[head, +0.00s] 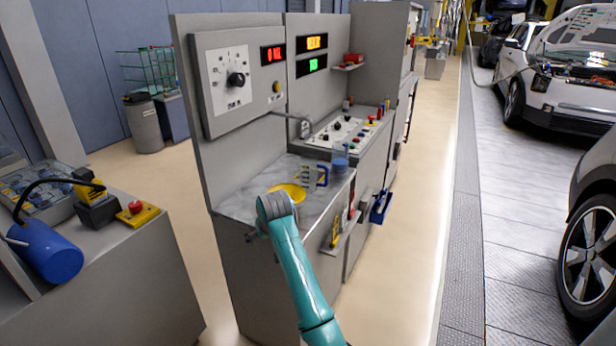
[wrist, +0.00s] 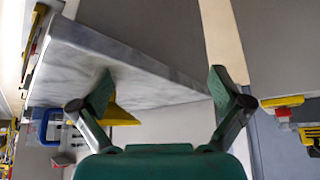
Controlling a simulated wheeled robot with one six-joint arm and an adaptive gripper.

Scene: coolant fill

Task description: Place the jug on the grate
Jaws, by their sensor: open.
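I cannot make out a grate clearly.
The worktop (head: 240,204) has a bare strip at left. A small bluish container (head: 340,158) stands behind the vessel. A metal spout (head: 290,115) reaches over the worktop from the panel. A side bench at left holds a blue canister (head: 45,252) and a red stop button (head: 135,207).

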